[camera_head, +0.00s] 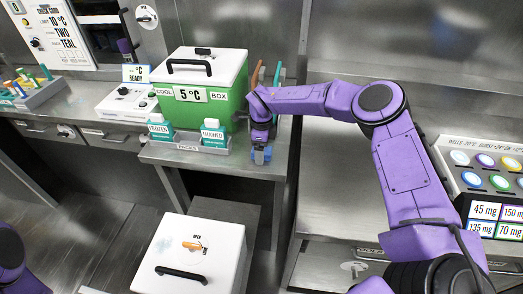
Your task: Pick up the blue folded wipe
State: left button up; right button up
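A small blue piece (262,156), which looks like the blue folded wipe, shows at the tip of my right gripper (262,146). It is by the front right part of the steel counter, right of the green cool box. My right gripper points down there, its purple arm reaching in from the right. The fingers are small and partly hidden, so I cannot tell whether they are closed on the blue piece or only around it. Only a purple part of my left arm shows at the lower left; its gripper is out of view.
The green cool box (205,103) with a white lid stands close left of my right gripper. In front of it a rack (188,143) holds frozen and thawed packs. A white-lidded box (190,256) stands lower. A panel of coloured discs (487,170) is at right.

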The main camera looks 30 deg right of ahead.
jog(key=shift+f, duration=0.15)
jog(key=c, duration=1.1)
jog(key=shift+r+b, duration=0.35)
jog(key=r, duration=0.1)
jog(key=r+b, duration=0.1)
jog(key=r, duration=0.1)
jog(key=shift+s+a+r, duration=0.15)
jog(key=shift+s+a, duration=0.1)
jog(key=s+a+r+b, duration=0.1)
jog(key=s+a+r, duration=0.1)
jog(key=s+r, duration=0.1)
jog(key=s+a+r+b, duration=0.1)
jog(key=s+a+r, duration=0.2)
jog(key=s, duration=0.1)
jog(key=s+a+r+b, duration=0.1)
jog(key=s+a+r, duration=0.2)
jog(key=shift+s+r, duration=0.1)
jog(key=shift+s, duration=0.3)
